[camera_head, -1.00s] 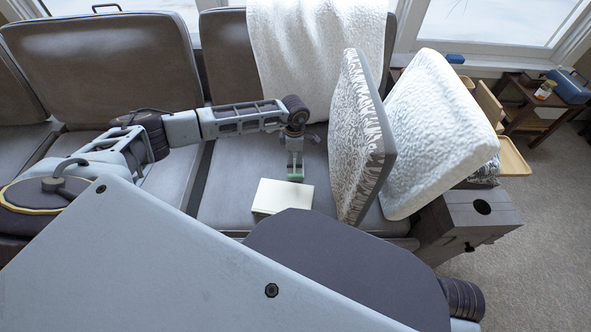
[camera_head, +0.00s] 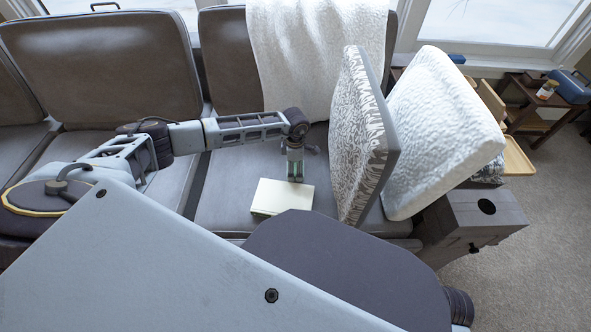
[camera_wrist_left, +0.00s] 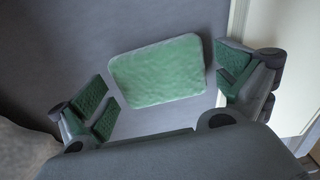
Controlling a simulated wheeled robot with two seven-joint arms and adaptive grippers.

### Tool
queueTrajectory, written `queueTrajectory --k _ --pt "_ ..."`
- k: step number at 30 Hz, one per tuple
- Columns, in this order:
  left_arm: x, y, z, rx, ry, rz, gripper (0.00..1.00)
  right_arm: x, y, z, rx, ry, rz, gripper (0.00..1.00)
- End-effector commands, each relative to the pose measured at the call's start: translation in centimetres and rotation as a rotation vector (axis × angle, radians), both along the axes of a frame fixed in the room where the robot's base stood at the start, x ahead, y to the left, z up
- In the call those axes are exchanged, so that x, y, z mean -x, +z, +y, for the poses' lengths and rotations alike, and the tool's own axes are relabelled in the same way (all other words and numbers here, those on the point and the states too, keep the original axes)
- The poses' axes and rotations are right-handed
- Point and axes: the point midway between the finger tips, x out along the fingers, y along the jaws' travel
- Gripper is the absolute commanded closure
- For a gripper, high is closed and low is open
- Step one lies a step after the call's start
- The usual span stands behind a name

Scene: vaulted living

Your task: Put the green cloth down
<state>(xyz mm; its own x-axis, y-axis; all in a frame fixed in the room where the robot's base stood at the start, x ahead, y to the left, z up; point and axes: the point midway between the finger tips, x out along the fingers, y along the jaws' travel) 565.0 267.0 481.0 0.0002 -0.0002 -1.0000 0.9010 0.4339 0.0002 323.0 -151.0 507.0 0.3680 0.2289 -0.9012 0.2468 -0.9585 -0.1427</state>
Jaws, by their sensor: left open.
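The green cloth (camera_wrist_left: 157,70), a small pale green rounded rectangle, shows flat in the left wrist view against the grey seat cushion. My left gripper (camera_wrist_left: 160,90) is open, with one finger on each side of the cloth and visible gaps between the cloth and both fingers. In the head view, my left gripper (camera_head: 295,178) points down at the sofa seat, just behind a cream book-like block (camera_head: 283,197). The cloth cannot be clearly told apart from the green finger pads there. My right gripper is not in view.
The cream block lies close to the gripper and shows at the right of the left wrist view (camera_wrist_left: 290,60). A patterned cushion (camera_head: 358,140) and a white cushion (camera_head: 440,130) lean to the right. A white throw (camera_head: 310,60) hangs over the backrest. The seat to the left is bare.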

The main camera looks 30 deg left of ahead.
Motion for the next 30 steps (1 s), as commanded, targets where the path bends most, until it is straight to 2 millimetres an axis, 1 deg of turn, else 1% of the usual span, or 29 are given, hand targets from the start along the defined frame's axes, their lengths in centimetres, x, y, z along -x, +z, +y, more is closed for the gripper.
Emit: queueTrajectory --k 4,5,9,12,14,15,23,26,30 --pt "0.0 0.0 0.0 0.000 0.000 0.000 0.00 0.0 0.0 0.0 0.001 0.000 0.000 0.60" --pt "0.0 0.0 0.0 0.000 0.000 0.000 0.03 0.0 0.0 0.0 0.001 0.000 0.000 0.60" --pt "0.0 0.0 0.0 0.000 0.000 0.000 0.21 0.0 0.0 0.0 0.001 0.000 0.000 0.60" --pt "0.0 0.0 0.0 0.000 0.000 0.000 0.32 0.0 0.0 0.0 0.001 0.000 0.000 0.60" --pt "0.0 0.0 0.0 0.000 0.000 0.000 0.32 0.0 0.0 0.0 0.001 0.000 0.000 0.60" --pt "0.0 0.0 0.0 0.000 0.000 0.000 0.35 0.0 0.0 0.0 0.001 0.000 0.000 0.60" --pt "0.0 0.2 0.0 0.000 0.000 0.000 0.35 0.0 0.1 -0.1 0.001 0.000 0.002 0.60" --pt "0.0 0.6 0.1 0.000 0.000 0.000 0.35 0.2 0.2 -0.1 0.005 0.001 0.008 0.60" --pt "0.0 1.9 0.0 0.000 0.000 -0.001 0.35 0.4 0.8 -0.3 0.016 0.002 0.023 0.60"
